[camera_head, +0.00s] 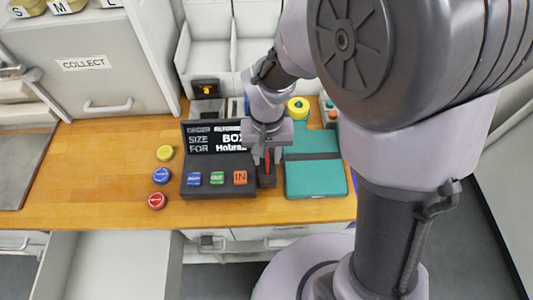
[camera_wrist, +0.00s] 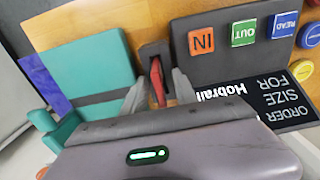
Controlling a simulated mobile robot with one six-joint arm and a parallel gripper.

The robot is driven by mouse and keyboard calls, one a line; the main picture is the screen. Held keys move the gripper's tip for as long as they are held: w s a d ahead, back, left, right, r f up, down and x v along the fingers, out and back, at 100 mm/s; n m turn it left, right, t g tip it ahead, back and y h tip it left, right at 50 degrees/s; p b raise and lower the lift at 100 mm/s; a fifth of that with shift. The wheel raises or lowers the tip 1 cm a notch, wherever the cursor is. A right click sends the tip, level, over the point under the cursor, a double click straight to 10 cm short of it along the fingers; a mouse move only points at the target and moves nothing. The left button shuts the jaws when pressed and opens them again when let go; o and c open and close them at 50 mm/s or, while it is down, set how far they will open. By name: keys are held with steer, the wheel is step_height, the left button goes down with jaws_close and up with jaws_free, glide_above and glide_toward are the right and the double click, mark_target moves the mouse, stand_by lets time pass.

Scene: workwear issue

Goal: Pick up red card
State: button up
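The red card (camera_head: 268,163) stands edge-on in a small dark holder (camera_head: 266,181) between the dark order terminal and the teal folder. In the wrist view the red card (camera_wrist: 157,80) shows as a thin red strip in its dark holder (camera_wrist: 155,52). My gripper (camera_head: 266,158) points down over the holder. In the wrist view my gripper (camera_wrist: 160,82) has one finger on each side of the card, with gaps visible, so it is open around it. The card's lower part is hidden.
The order terminal (camera_head: 218,185) has blue, green and orange buttons. A teal folder (camera_head: 314,178) lies right of the holder. Yellow (camera_head: 165,153), blue (camera_head: 161,175) and red (camera_head: 157,201) round buttons sit to the left. The wooden counter (camera_head: 90,180) is clear further left.

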jaws_close()
steer(key=shift+r, duration=0.1)
